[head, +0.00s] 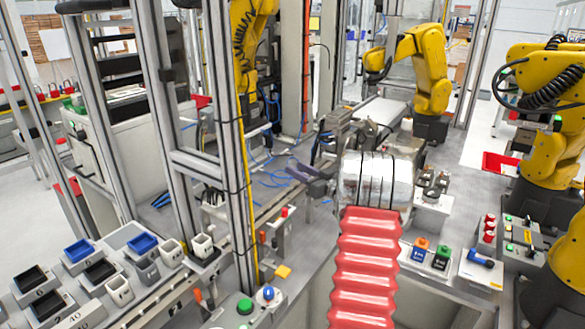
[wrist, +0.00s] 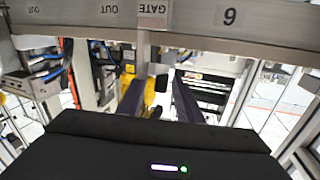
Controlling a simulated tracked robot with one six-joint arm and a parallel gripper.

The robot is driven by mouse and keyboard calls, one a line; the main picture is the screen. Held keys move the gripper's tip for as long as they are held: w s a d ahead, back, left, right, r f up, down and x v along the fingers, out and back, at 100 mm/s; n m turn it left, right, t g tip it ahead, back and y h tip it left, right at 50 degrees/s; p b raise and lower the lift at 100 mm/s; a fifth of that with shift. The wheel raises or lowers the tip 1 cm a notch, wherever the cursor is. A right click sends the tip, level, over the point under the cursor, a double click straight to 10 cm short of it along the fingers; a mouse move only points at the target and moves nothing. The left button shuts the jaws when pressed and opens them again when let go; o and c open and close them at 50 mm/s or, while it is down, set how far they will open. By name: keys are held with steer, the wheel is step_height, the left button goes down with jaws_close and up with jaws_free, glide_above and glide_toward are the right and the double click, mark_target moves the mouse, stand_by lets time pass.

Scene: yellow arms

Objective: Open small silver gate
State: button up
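In the wrist view, a silver metal bar (wrist: 215,42) crosses the top, with a label (wrist: 152,12) reading GATE and other labels on it, some upside down. A small silver-grey block (wrist: 157,69) hangs below the bar, between and beyond my fingertips. My gripper (wrist: 157,84) is open, its two dark fingers apart and nothing visible held between them. In the head view, my gripper (head: 303,174) points left from the silver-wrapped wrist, near the aluminium frame. I cannot tell the gate's outline there, nor whether the fingers touch it.
Aluminium posts (head: 232,165) stand to the left of my gripper. Yellow arms (head: 428,65) stand behind and to the right. Blue cables (head: 272,172) lie on the grey deck. Small bins (head: 142,243) and button blocks (head: 245,306) fill the front left.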

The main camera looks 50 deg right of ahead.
steer(key=w, duration=0.3)
steer(key=shift+w+d, duration=0.1)
steer(key=shift+w, duration=0.05)
steer(key=shift+c, duration=0.5)
jaws_close()
